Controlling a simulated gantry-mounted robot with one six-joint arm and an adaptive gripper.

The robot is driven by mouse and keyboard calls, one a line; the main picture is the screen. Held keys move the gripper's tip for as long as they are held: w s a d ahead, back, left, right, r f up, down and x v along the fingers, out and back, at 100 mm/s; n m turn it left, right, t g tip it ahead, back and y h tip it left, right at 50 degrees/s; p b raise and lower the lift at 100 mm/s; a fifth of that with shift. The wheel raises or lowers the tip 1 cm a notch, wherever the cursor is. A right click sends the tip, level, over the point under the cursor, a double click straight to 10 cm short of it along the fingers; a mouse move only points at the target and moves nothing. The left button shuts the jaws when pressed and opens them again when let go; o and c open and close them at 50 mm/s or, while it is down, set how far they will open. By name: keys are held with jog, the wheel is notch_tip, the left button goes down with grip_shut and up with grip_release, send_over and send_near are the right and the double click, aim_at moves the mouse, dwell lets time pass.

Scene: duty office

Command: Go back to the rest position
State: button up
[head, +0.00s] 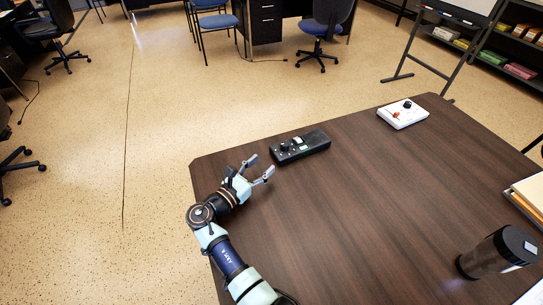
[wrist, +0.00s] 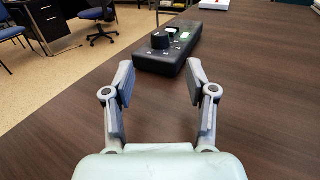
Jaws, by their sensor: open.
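My gripper (head: 260,168) is open and empty above the left edge of the dark wooden table (head: 345,215). In the wrist view my gripper (wrist: 160,84) shows its two fingers spread apart, with bare table between and below them. A black control box (head: 300,147) with a knob and a small green display lies just beyond the fingertips. The box also shows in the wrist view (wrist: 172,58), ahead of the fingers. I see no contact between the fingers and the box.
A white box (head: 403,113) with a black knob and a red part sits at the table's far corner. The table's middle is clear. Chairs and a whiteboard stand beyond on the floor.

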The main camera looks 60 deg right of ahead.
jog(key=shift+a, duration=0.5)
